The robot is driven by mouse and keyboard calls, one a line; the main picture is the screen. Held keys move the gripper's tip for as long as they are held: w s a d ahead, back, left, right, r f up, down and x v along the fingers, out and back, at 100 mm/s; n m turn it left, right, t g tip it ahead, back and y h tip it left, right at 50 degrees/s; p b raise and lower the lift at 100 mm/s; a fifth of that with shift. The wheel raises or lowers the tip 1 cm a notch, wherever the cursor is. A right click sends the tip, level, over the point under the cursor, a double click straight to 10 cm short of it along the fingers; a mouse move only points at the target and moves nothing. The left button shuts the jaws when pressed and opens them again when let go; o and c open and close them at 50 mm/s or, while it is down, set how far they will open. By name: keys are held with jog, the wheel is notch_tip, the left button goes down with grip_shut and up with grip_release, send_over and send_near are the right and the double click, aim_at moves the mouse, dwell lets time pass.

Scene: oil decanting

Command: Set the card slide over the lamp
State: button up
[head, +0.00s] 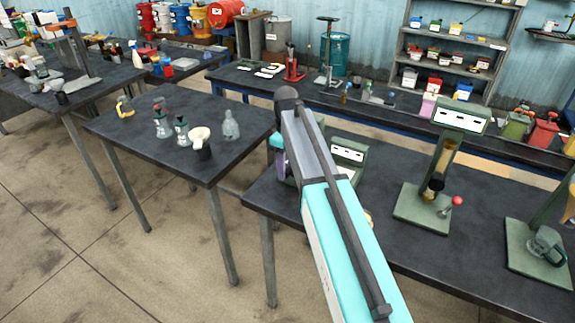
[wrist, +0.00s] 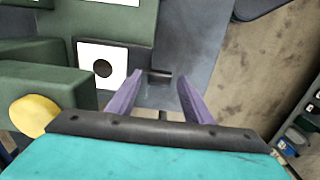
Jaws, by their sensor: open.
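In the wrist view, my gripper (wrist: 160,80) is open, with its two purple fingers apart and nothing held between them. A white card with a round black spot (wrist: 88,56) is set in a green frame just left of the left fingertip; this may be the card slide. A green block device (wrist: 45,92) with a yellow knob (wrist: 33,115) lies to the left. A small dark bracket-like part (wrist: 158,78) shows between the fingertips. In the head view, my arm hides most of this device, and its green housing (head: 348,153) shows behind the arm. I cannot make out the lamp.
The dark bench (head: 385,220) also carries a green stand with a red-knobbed lever (head: 440,185) and another green stand (head: 540,255) at the right. Bare bench lies between the stands.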

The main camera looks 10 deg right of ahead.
grip_shut()
dwell(0.3)
jog(key=shift+s, duration=0.1)
